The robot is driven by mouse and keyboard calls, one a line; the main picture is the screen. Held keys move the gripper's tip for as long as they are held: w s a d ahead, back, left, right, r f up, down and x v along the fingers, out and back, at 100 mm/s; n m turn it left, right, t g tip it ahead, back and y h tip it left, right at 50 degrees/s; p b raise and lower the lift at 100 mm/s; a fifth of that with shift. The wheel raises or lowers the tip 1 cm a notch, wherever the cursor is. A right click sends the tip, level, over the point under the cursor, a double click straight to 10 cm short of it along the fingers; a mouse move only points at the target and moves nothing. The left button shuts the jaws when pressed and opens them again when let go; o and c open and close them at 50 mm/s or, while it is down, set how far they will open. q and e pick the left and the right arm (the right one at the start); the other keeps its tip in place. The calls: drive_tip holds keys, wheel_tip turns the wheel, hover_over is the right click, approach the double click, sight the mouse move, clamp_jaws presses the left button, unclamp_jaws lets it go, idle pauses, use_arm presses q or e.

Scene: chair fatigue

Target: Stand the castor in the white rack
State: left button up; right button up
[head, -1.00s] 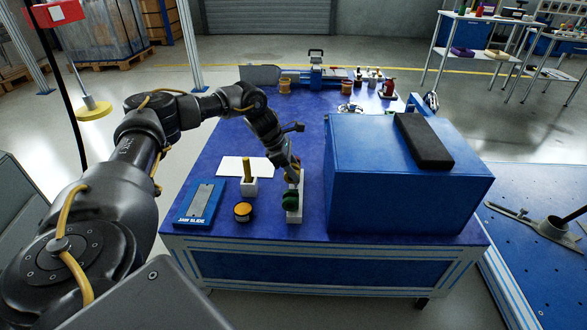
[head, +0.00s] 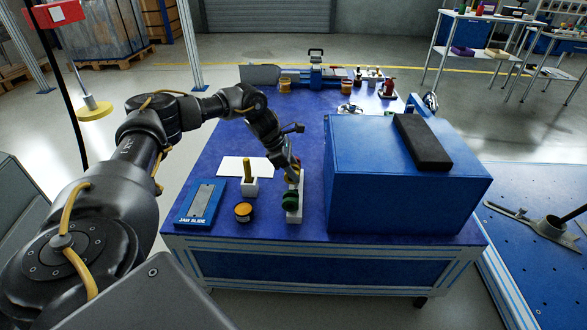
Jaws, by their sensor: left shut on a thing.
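The white rack (head: 294,214) is a narrow upright-edged strip on the blue bench, left of the big blue box. A castor with a dark green wheel (head: 290,198) is at the rack, below my left gripper (head: 293,178). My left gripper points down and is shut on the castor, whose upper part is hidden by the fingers. I cannot tell whether the castor touches the rack or is just above it. My right gripper is not in view.
The blue box (head: 365,190) with a black pad (head: 424,140) stands close right of the rack. To the left are a yellow-topped round tin (head: 243,211), a white block with a yellow peg (head: 249,186) and a blue plate (head: 201,202). Tools stand at the back.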

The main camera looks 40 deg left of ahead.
use_arm(q)
drive_tip(key=shift+p, duration=0.3)
idle(0.6)
drive_tip(key=shift+f+b, duration=0.75)
drive_tip(key=shift+f, duration=0.9)
drive_tip(key=o, duration=1.2)
drive_tip(key=shift+c, duration=0.2)
